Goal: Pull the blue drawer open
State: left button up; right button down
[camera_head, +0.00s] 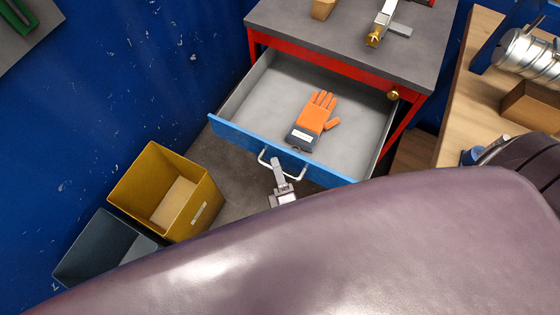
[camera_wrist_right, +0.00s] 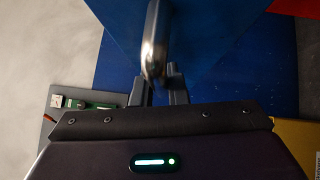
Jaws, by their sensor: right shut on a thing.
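The blue drawer (camera_head: 262,146) stands pulled out of the red workbench (camera_head: 330,64), and its grey inside shows. An orange work glove (camera_head: 315,113) with a dark cuff lies in it. The drawer's silver bar handle (camera_head: 296,174) is on its blue front. My right gripper (camera_head: 278,165) is at the handle and shut on it. In the right wrist view the metal handle (camera_wrist_right: 156,45) runs down to between the two dark fingers (camera_wrist_right: 159,88). Most of my right arm behind the gripper is hidden in the head view. My left gripper is not in view.
A yellow bin (camera_head: 205,207) and a dark grey bin (camera_head: 80,262) stand on the floor left of the drawer. The blue wall (camera_head: 120,90) is close on the left. A wooden bench (camera_head: 455,125) with metal duct (camera_head: 530,58) stands at right.

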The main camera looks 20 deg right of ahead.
jog(key=c, duration=1.7)
grip_release()
jog(key=s, duration=0.2)
jog(key=s+b, duration=0.1)
jog(key=s, duration=0.2)
jog(key=s+f, duration=0.1)
jog(key=s, duration=0.1)
jog(key=shift+s+a+b, duration=0.25)
jog(key=shift+s+b, duration=0.05)
jog(key=shift+s, duration=0.1)
jog(key=shift+f, duration=0.1)
